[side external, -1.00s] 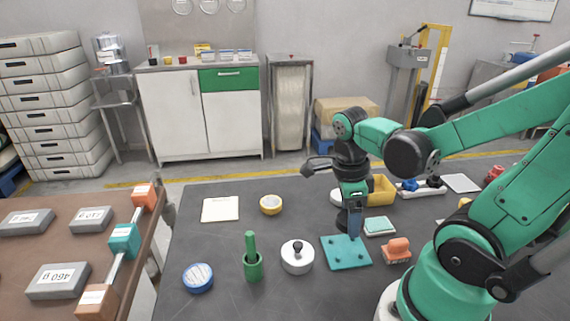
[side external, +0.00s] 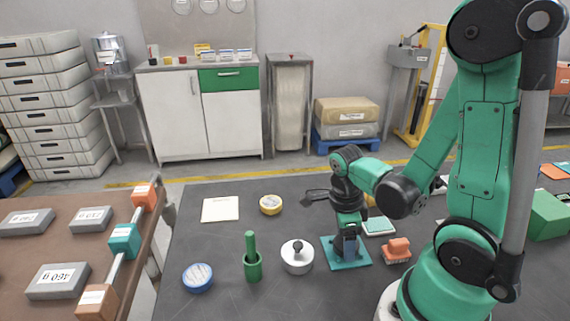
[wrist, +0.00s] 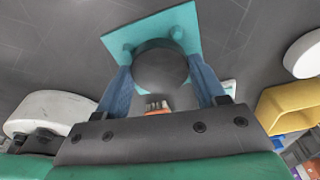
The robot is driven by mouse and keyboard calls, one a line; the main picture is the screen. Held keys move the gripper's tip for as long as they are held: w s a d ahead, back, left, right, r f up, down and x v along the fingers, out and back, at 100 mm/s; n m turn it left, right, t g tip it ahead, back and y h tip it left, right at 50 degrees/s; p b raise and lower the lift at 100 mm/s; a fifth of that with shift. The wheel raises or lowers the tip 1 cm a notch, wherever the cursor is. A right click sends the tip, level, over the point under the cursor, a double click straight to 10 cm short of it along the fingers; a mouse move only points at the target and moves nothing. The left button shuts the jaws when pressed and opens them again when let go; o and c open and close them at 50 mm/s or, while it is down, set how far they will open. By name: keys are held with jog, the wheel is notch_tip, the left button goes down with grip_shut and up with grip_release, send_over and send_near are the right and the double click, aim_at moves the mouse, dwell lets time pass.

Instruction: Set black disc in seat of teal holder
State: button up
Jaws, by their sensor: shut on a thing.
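The black disc (wrist: 160,68) is held between the blue fingers of my gripper (wrist: 163,84) in the wrist view. The teal holder (wrist: 150,22) is a square plate with small raised round bumps, beyond and partly behind the disc. In the side external view my gripper (side external: 350,248) points down over the teal holder (side external: 332,262), close to its surface. The disc is not clearly visible there. I cannot tell whether it touches the holder, and the disc hides the part of the plate under it.
An orange block (side external: 397,250) and a teal-topped pad (side external: 379,226) lie right of the holder. A yellow bin (wrist: 290,108) shows in the wrist view. The table between is clear.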

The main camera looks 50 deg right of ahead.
aim_at(338, 242)
jog(key=o, duration=1.3)
jog(key=shift+r, duration=0.15)
notch_tip(338, 242, up, 11)
jog(key=w, duration=0.1)
jog(key=w+a+n+t, duration=0.2)
jog(key=n, duration=0.7)
jog(key=w+a+r+n+t, duration=0.1)
jog(key=w+a+n+t, duration=0.2)
jog(key=n, duration=0.7)
jog(key=w+a+n+t, duration=0.3)
jog(key=n, duration=0.6)
jog(key=shift+r+n+y, duration=0.15)
jog(key=shift+n+y, duration=0.25)
